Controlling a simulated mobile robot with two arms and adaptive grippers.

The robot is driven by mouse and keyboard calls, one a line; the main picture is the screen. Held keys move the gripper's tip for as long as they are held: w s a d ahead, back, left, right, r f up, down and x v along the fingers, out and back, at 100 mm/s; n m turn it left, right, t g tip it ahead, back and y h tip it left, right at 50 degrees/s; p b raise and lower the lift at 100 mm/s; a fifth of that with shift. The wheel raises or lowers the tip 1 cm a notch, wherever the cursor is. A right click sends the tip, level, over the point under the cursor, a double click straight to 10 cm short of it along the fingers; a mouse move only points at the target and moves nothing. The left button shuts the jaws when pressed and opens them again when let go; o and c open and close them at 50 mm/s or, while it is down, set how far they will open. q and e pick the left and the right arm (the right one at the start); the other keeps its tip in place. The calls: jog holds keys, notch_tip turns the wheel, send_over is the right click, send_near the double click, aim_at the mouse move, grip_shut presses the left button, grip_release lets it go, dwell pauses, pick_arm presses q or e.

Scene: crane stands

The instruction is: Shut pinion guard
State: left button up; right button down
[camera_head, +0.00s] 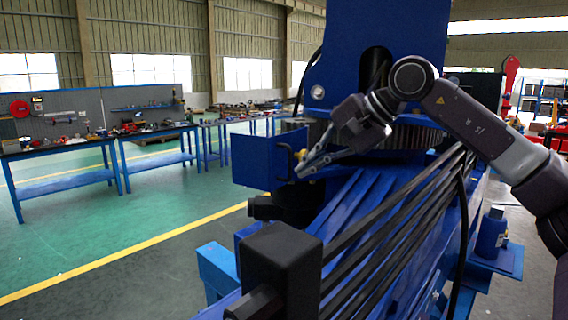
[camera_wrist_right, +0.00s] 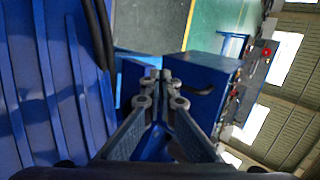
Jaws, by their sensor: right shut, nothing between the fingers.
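The pinion guard looks to be the blue box-like panel (camera_head: 258,161) standing out to the left of the crane's blue column. It appears swung open, with toothed gear (camera_head: 418,136) exposed to its right. A small yellow part (camera_head: 300,155) shows at the guard's right edge. My right gripper (camera_head: 300,172) is shut and empty, its fingertips at the guard's right edge; contact cannot be told. In the right wrist view the closed fingertips (camera_wrist_right: 160,76) lie just left of a blue panel (camera_wrist_right: 197,78), likely the guard, with a dark slot or handle. My left gripper is not in view.
Black hoses (camera_head: 400,215) run over the blue crane base (camera_head: 345,205) below my right arm. A black block (camera_head: 281,262) stands in front. Blue workbenches (camera_head: 65,150) with tools line the back left. Green floor (camera_head: 160,215) left of the crane is clear.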

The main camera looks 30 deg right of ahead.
aim_at(273, 177)
jog(key=w+a, duration=0.1)
jog(key=w+p, duration=0.1)
jog(key=w, duration=0.1)
jog(key=w+a+f+p, duration=0.1)
jog(key=shift+w+a+f, duration=0.1)
jog(key=shift+w+a, duration=0.15)
jog(key=shift+a, duration=0.05)
jog(key=shift+w+a+p, duration=0.2)
jog(key=shift+w+p, duration=0.05)
jog(key=shift+p, duration=0.05)
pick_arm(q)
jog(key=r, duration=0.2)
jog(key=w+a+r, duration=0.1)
pick_arm(e)
jog(key=shift+f, duration=0.1)
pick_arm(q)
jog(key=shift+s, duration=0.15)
pick_arm(e)
jog(key=shift+w, duration=0.15)
